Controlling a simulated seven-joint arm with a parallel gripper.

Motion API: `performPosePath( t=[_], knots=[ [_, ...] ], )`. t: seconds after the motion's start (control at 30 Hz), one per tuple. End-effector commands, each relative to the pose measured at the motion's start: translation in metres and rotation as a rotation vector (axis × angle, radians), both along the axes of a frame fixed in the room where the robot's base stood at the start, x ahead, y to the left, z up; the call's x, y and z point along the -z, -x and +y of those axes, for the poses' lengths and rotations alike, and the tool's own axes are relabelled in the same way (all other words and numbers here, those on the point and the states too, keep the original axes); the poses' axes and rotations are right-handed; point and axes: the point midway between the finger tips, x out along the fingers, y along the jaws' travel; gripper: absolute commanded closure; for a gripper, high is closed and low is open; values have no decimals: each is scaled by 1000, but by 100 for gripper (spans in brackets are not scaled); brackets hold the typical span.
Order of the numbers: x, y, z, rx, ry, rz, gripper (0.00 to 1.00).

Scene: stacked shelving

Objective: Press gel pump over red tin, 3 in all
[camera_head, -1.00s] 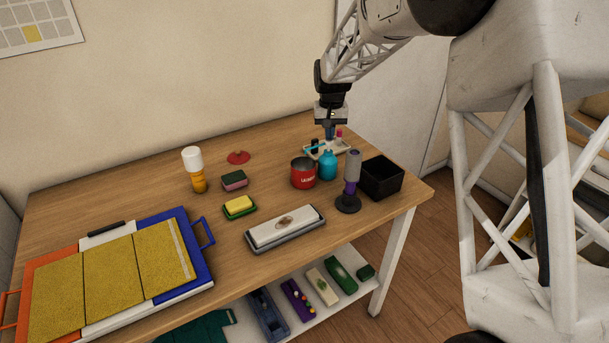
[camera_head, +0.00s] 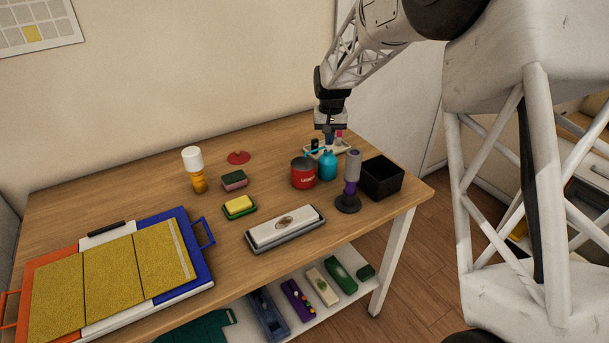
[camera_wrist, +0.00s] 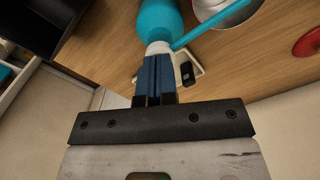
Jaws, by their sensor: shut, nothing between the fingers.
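The teal gel pump bottle (camera_head: 328,166) stands upright beside the red tin (camera_head: 303,175), on its right. Its teal spout (camera_wrist: 212,28) reaches over the tin's open mouth. The wrist view shows the bottle's shoulder (camera_wrist: 158,18), its white collar (camera_wrist: 157,47) and part of the tin's pale inside (camera_wrist: 212,9). My gripper (camera_head: 330,142) points down above the bottle, shut and empty. In the wrist view its blue fingertips (camera_wrist: 156,62) lie over the pump top and hide it. Contact looks likely but is hidden.
A purple-and-grey handled tool on a black base (camera_head: 349,185) stands in front of the bottle. A black box (camera_head: 382,178) is to the right. A tray (camera_head: 338,147) with small items lies behind. A red lid (camera_head: 238,157) lies left of the tin, with clear table between.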

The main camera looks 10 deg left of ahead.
Motion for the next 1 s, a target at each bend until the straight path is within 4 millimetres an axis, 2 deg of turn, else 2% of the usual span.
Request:
performPosePath(
  t=[1.0],
  knots=[
    [-35, 0, 0, 0, 0, 1, 100]
  ],
)
